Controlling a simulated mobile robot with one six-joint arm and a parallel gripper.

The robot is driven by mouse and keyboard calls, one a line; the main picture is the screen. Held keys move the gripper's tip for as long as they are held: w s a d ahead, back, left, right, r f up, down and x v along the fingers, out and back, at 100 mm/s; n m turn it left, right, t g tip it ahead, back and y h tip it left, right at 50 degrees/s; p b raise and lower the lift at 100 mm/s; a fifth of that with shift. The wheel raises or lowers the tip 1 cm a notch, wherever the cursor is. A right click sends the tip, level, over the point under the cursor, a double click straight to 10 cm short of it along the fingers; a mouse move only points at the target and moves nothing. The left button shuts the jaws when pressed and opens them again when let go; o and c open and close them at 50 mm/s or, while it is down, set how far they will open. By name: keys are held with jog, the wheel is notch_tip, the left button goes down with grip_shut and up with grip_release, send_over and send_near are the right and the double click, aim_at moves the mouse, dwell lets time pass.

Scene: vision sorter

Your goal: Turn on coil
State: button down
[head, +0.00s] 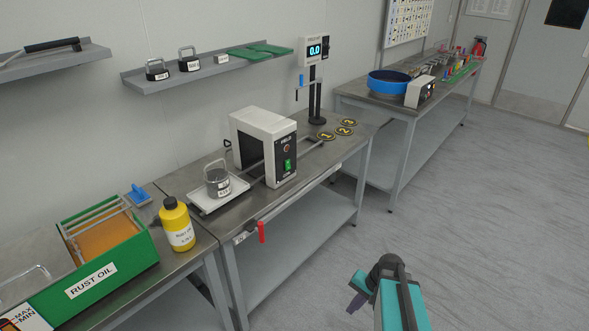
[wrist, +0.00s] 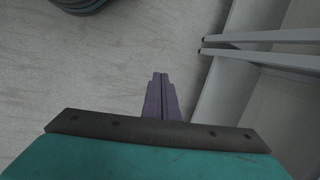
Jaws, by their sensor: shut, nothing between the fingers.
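The coil unit (head: 265,147) is a white and grey tunnel-shaped housing on the middle bench in the head view. Its front panel carries a green switch (head: 287,166) and a small dark red round light above it. I cannot tell the switch position. A tray (head: 207,204) on rails sits at its left, holding a grey weight with a handle (head: 218,181). My gripper (head: 355,303) is in the lower right of the head view, over the floor, well apart from the coil. In the wrist view my gripper's purple fingers (wrist: 161,82) are together and empty.
A green rust oil tank (head: 140,262) and yellow bottle (head: 177,225) stand at the left. A red handle (head: 262,232) hangs at the bench front. A display stand (head: 314,80) and numbered discs (head: 343,131) are behind. A blue bowl (head: 388,82) sits on the far bench. Floor at right is clear.

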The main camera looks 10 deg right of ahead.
jog(key=w+d+r+m+t+h+b, duration=0.1)
jog(key=w+d+r+m+t, duration=0.2)
jog(key=d+r, duration=0.65)
jog(key=w+d+r+m+t, duration=0.3)
jog(key=d+r, duration=0.4)
jog(key=d, duration=0.5)
jog(key=s+d+r+m+t+h, duration=0.1)
jog(key=s+d+r+m+t, duration=0.1)
jog(key=d+r, duration=0.7)
jog(key=s+d+r+m+t+h+b, duration=0.1)
jog(key=s+d+r+m+t+h, duration=0.1)
jog(key=d+r, duration=0.7)
jog(key=shift+s+d+r, duration=0.25)
jog(key=shift+s+r, duration=0.05)
jog(key=shift+s, duration=0.4)
jog(key=shift+s+d, duration=0.1)
